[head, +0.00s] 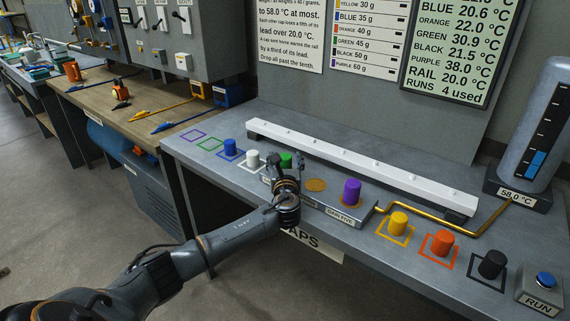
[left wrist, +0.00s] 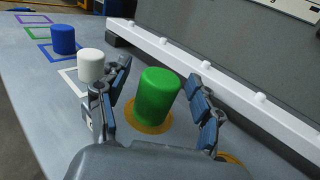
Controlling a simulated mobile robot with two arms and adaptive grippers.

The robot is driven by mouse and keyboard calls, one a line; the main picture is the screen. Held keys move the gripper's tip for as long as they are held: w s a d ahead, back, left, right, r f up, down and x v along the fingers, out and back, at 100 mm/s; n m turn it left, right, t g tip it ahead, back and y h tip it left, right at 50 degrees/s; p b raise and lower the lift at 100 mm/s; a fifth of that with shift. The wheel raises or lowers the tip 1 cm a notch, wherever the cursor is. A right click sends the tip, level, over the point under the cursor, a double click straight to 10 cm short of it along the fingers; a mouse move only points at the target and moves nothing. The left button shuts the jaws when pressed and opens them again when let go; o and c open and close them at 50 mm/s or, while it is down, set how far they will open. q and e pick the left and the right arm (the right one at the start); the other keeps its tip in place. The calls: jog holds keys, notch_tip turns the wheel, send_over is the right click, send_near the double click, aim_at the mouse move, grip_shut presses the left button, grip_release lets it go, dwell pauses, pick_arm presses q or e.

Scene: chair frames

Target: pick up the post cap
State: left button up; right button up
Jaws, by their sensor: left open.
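A green cap (head: 286,159) stands upright on an orange disc, partly hidden by my left gripper (head: 286,166). In the left wrist view the green cap (left wrist: 157,97) is between the two spread fingers, with its orange disc (left wrist: 150,122) showing around its foot. My left gripper is open, one finger on each side of the cap, with a gap showing at least on the right. A purple cap (head: 352,191) stands on another disc to the right, and a bare orange disc (head: 316,185) lies between them. My right gripper is not in view.
A long white rail (head: 360,165) runs behind the caps. White (head: 252,160) and blue (head: 229,147) caps stand to the left; yellow (head: 398,223), orange (head: 441,243) and black (head: 491,264) caps stand to the right. A brass pipe (head: 445,228) and RUN button (head: 545,280) are farther right.

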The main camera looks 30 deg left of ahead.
pick_arm(q)
jog(key=c, duration=1.2)
jog(key=shift+c, duration=0.6)
jog(key=shift+r, duration=0.1)
